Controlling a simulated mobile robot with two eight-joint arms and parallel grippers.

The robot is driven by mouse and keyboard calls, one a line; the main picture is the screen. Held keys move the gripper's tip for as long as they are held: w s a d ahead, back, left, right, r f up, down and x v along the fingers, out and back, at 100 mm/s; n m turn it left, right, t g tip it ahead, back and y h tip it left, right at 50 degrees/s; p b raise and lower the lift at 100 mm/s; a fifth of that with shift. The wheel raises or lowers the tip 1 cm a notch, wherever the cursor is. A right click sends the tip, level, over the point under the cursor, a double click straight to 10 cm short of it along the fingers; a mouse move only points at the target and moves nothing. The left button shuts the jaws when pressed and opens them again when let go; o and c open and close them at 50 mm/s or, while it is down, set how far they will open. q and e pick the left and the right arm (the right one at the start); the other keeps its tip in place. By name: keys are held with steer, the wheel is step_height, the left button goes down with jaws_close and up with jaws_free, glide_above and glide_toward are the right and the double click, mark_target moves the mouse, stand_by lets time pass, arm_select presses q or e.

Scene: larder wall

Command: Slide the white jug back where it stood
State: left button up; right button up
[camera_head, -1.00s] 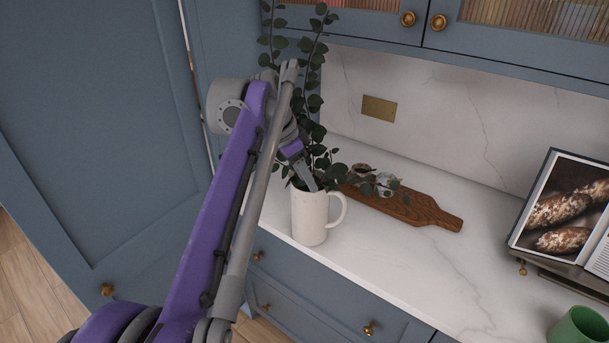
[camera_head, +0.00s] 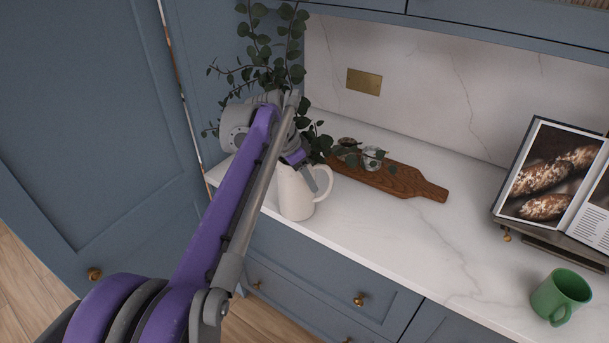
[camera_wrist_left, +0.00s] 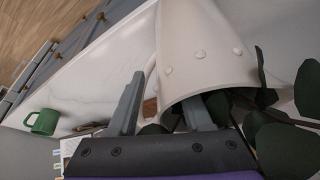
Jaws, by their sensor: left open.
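The white jug (camera_head: 294,198) stands upright on the marble counter near its front edge, with leafy green branches (camera_head: 262,62) in it and its handle to the right. My left gripper (camera_head: 318,178) is at the jug's rim on the handle side, partly hidden behind my own arm. In the left wrist view, the jug (camera_wrist_left: 195,45) is very close and my left gripper (camera_wrist_left: 160,92) has its fingers apart. One finger is beside the handle, the other overlaps the mouth among the leaves. I cannot tell whether either touches. My right gripper is not in view.
A wooden board (camera_head: 405,182) with small jars (camera_head: 372,158) lies behind and right of the jug. A cookbook on a stand (camera_head: 550,185) and a green mug (camera_head: 560,296) are farther right. The counter between is clear. A tall blue cabinet panel (camera_head: 100,120) is at left.

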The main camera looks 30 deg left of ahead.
arm_select(q)
jaws_close()
stand_by(1.4)
